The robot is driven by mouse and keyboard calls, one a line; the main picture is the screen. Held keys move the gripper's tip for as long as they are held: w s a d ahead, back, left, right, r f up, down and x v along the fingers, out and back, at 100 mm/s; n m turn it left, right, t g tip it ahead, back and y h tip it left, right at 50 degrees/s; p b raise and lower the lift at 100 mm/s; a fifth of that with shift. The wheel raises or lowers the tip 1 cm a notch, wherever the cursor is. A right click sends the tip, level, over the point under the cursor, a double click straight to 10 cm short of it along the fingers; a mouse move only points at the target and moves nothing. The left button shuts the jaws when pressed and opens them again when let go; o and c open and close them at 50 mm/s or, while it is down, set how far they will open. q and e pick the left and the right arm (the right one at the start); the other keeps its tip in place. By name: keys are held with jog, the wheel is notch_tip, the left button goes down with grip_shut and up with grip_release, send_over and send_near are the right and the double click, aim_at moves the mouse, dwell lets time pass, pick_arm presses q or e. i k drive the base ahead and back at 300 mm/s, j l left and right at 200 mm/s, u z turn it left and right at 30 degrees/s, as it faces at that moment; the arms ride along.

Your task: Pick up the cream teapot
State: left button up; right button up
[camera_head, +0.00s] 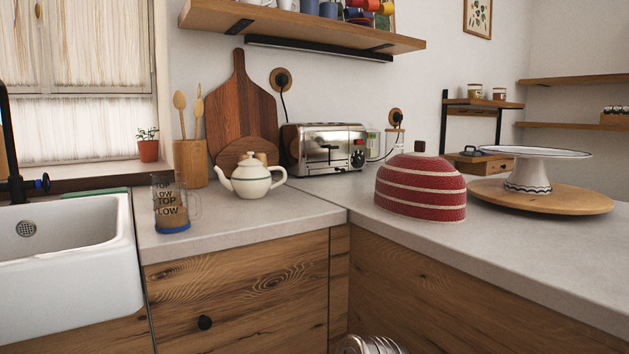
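The cream teapot (251,181) stands upright on the grey counter, left of the counter's inner corner. Its spout points left and its handle is on the right. A thin dark band runs round its upper body, and its lid has a tan knob. It stands in front of a small round wooden board (236,153), with the toaster behind it to the right. Neither of my grippers shows in the head view.
A glass mug (170,207) stands left of the teapot near the front edge. A utensil pot (190,164), toaster (322,149), red striped cosy (421,187) and cake stand (528,172) share the counter. The sink (70,260) is left. Counter in front of the teapot is clear.

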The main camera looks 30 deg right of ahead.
aim_at(249, 182)
jog(key=z, duration=0.6)
jog(key=u, duration=1.3)
jog(key=z, duration=1.3)
